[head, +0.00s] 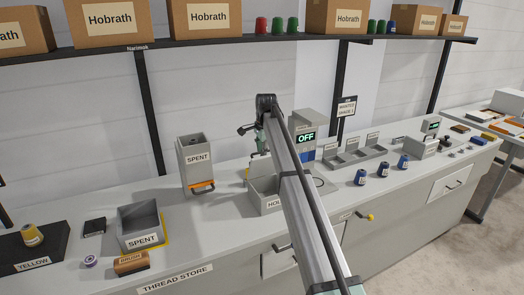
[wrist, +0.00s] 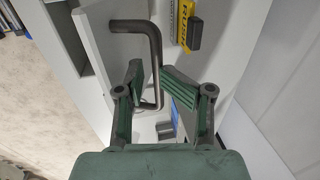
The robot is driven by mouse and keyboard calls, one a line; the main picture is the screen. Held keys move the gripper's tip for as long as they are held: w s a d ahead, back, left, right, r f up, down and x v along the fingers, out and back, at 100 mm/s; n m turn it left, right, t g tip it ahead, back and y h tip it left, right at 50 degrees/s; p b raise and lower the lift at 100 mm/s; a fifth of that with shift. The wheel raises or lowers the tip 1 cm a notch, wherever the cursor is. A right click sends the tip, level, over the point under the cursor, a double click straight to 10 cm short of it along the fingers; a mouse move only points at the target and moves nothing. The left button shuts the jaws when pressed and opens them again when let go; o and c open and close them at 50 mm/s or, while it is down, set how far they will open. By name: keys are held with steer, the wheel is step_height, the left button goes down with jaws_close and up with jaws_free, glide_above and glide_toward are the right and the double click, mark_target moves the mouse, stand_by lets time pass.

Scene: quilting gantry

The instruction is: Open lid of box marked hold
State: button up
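The grey box (head: 264,196) whose label reads "HOL", the rest hidden, stands on the bench in the head view. My arm crosses in front of its right side, and I cannot tell how its lid stands. In the wrist view a dark bent bar handle (wrist: 154,45) stands out from a pale grey panel (wrist: 103,45). My gripper (wrist: 153,70) has its two green fingers apart, with the handle's long part running between or just beyond them. I cannot tell whether either finger touches it. In the head view the gripper is mostly hidden behind my arm.
A box with an OFF display (head: 305,137) and several spools stand to the right. A yellow-and-black tool (wrist: 186,22) lies near the handle. A shelf (head: 200,42) runs above.

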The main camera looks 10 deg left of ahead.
steer(key=shift+w, duration=0.1)
steer(key=shift+d+r, duration=0.1)
steer(key=shift+r, duration=0.5)
step_height(320, 180, up, 11)
steer(key=s+d, duration=0.1)
steer(key=s, duration=0.1)
steer(key=shift+f, duration=0.2)
